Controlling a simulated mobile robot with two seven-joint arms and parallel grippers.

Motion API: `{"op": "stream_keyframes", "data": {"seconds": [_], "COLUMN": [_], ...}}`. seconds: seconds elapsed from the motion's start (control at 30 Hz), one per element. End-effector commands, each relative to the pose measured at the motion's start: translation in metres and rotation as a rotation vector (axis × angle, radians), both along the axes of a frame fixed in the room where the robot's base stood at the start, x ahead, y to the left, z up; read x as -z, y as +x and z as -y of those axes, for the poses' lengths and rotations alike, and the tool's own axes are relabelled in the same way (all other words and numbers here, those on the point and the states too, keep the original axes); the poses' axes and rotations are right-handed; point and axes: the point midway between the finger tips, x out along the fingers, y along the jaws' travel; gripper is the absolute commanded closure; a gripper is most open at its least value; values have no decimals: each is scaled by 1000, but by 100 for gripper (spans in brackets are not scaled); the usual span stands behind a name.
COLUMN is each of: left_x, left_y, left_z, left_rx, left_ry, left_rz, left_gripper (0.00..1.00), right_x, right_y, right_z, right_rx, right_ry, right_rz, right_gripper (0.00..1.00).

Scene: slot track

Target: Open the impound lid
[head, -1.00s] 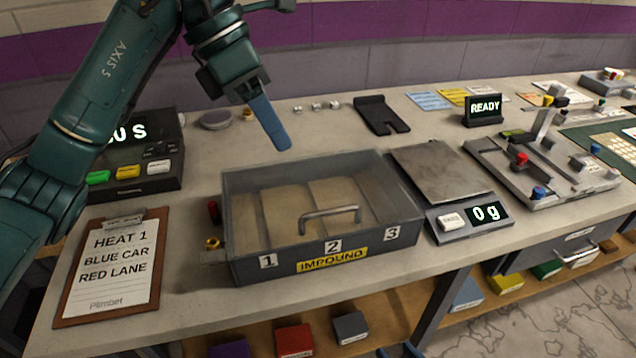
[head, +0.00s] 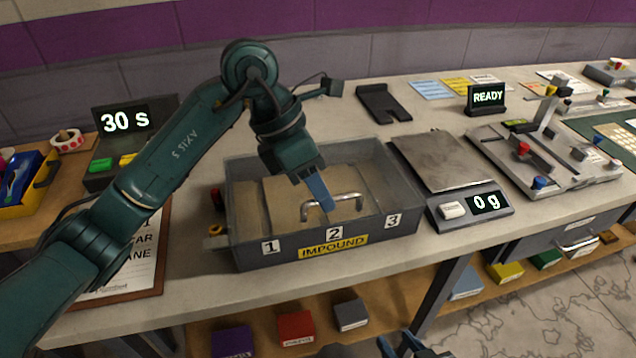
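The impound box (head: 400,238) is a grey box with a clear lid (head: 375,165) lying shut on top. A metal bar handle (head: 350,196) stands on the lid near its front edge. The front wall carries the numbers 1, 2, 3 and a yellow IMPOUND label (head: 333,246). My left gripper (head: 322,200) points down over the lid, its blue finger overlapping the handle's left half. Only one finger shows clearly, so its opening and any contact are unclear. My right gripper (head: 410,346) shows only partly at the bottom edge, low in front of the bench.
A brass fitting (head: 215,230) sits at the box's left side. A scale (head: 440,160) reading 0 g stands close on the right. A clipboard (head: 150,250) lies left, partly behind my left arm. A 30 S timer (head: 125,120) stands behind it.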

Motion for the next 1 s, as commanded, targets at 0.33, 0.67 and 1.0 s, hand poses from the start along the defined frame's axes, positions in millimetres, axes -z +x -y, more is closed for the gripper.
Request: {"op": "stream_keyframes", "data": {"seconds": [0.33,0.67,1.0], "left_x": [0,-1,-1], "left_y": [0,0,0], "left_z": [0,0,0], "left_rx": [0,0,0], "left_ry": [0,0,0], "left_rz": [0,0,0], "left_gripper": [81,100,100], "right_x": [0,0,0], "right_y": [0,0,1], "right_z": [0,0,1], "right_rx": [0,0,0], "right_ry": [-1,-1,-1], "right_rz": [0,0,0], "right_gripper": [64,64,64]}}
